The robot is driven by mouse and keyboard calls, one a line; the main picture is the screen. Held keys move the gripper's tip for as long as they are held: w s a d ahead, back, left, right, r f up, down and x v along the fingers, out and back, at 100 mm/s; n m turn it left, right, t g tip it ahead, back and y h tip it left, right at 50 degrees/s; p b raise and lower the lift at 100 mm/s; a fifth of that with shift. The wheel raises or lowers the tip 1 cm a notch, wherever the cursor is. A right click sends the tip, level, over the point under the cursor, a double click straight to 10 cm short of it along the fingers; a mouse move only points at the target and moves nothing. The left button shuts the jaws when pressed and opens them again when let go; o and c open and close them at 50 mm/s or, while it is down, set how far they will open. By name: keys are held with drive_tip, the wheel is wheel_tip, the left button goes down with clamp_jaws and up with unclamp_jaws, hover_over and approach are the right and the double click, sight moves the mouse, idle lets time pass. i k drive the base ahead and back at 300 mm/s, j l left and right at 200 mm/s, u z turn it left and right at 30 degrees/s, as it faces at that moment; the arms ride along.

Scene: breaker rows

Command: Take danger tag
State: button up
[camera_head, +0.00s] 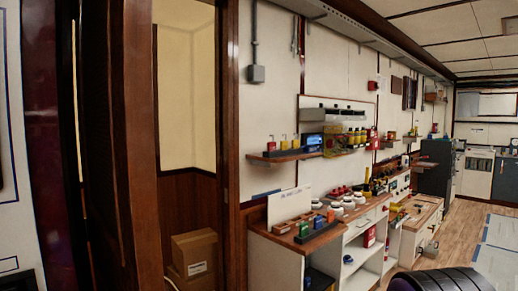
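I cannot pick out a danger tag for certain; the small items on the shelf and counter are too small to read. A wall shelf (285,156) holds small red and yellow items (284,142), a blue box (312,140) and a row of yellow items (356,137). Below it, a wooden-topped counter (275,238) carries small coloured blocks (304,228) and several white and red round items (338,205). My gripper is not in view.
A dark wooden door frame (140,150) stands close at the left, with a cardboard box (195,252) in the room behind. A black ribbed object (442,280) is at the bottom right. Wooden floor (462,232) is clear further back, beside pale floor panels (498,245).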

sight(271, 147)
drive_tip(key=i+l+u, duration=0.2)
drive_tip(key=i+l, duration=1.25)
